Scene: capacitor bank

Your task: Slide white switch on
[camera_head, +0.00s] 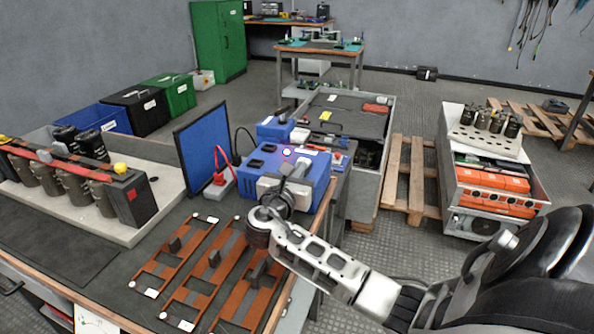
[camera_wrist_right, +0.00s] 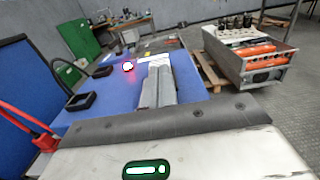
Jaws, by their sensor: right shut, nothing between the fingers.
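The blue box (camera_head: 318,172) stands at the table's right end, with dark square fittings and a lit round lamp (camera_head: 287,152) on top. The lamp glows white with a red rim in the right wrist view (camera_wrist_right: 128,66). I cannot clearly make out the white switch; my gripper may cover it. My right gripper (camera_head: 299,169) is over the top of the blue box, right of the lamp. Its fingers (camera_wrist_right: 158,80) are together and empty, pointing away across the box top. I cannot tell whether they touch it. My left gripper is not in view.
A blue upright panel (camera_head: 203,147) and a red-and-white plug piece (camera_head: 218,187) stand left of the box. Brown slotted plates (camera_head: 207,257) lie in front. A grey cart (camera_head: 384,145) stands behind.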

